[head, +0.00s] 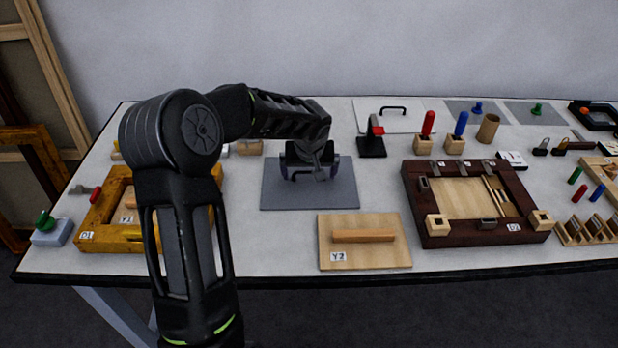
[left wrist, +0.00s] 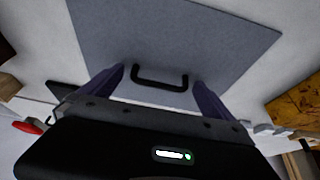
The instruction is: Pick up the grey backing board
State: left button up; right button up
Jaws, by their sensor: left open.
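The grey backing board (head: 310,197) lies flat on the white table, left of the middle in the head view. Its black bar handle is partly hidden there by my left gripper (head: 312,172). In the left wrist view the grey board (left wrist: 190,40) fills the upper middle, and its black handle (left wrist: 160,82) shows between the two fingers. My left gripper (left wrist: 160,90) is open over the board, with one finger on each side of the handle. The handle is not gripped. Whether the fingers touch the board cannot be told. My right gripper is not in view.
A wooden board marked Y2 (head: 365,257) lies just in front. A gilt frame (head: 95,238) lies to the left, partly behind my arm. A dark frame (head: 415,205) lies to the right. A black stand with a red part (head: 371,146) is near the board's back right.

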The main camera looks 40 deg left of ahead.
aim_at(309, 181)
pick_arm(q)
jog(key=shift+w+a+f, duration=0.1)
jog(key=shift+f, duration=0.15)
dwell(0.4)
jog(key=c, duration=1.4)
jog(key=shift+c, duration=0.2)
notch_tip(309, 181, up, 10)
jog(key=b, duration=0.1)
